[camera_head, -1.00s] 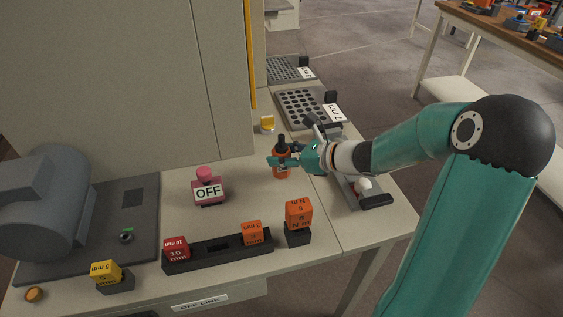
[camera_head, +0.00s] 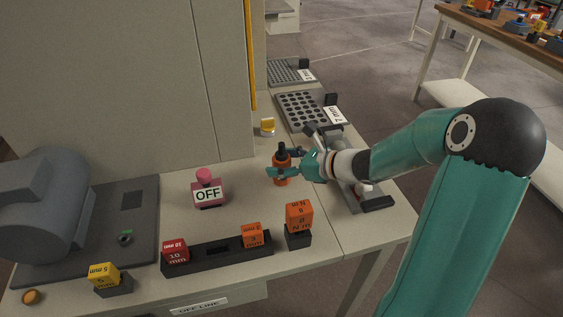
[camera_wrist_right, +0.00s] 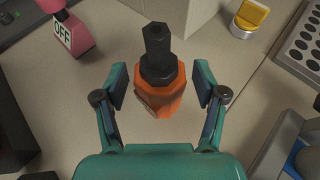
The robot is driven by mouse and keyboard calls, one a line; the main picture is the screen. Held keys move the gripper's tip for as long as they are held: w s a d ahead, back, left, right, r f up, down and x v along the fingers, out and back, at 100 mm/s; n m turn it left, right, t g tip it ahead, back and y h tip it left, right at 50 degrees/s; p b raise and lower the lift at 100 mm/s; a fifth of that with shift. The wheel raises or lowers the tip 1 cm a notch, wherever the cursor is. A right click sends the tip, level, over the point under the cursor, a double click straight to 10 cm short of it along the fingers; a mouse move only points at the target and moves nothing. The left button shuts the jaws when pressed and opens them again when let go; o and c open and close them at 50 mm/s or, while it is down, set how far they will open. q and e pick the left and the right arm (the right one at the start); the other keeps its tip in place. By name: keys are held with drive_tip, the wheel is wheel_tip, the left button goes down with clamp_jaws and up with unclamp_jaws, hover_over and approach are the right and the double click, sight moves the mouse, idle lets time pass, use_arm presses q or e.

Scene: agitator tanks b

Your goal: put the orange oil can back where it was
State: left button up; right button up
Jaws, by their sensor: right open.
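The orange oil can (camera_head: 281,177) with its black top stands upright on the light bench top, right of the pink OFF block. It also shows in the right wrist view (camera_wrist_right: 160,97), between the two fingers. My right gripper (camera_head: 284,163) is open around the can. In the right wrist view the gripper (camera_wrist_right: 160,86) has a gap between each finger pad and the can. My left gripper is not in view.
The pink OFF block (camera_head: 208,191) stands left of the can. A black rack (camera_head: 217,252) with red and orange blocks lies in front. A grey tray (camera_head: 357,190) lies under my right wrist. A perforated plate (camera_head: 301,112) and a yellow piece (camera_head: 267,127) are behind. Bench between the can and the rack is clear.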

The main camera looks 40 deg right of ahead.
drive_tip(key=p+v, duration=0.1)
drive_tip(key=v, duration=1.1)
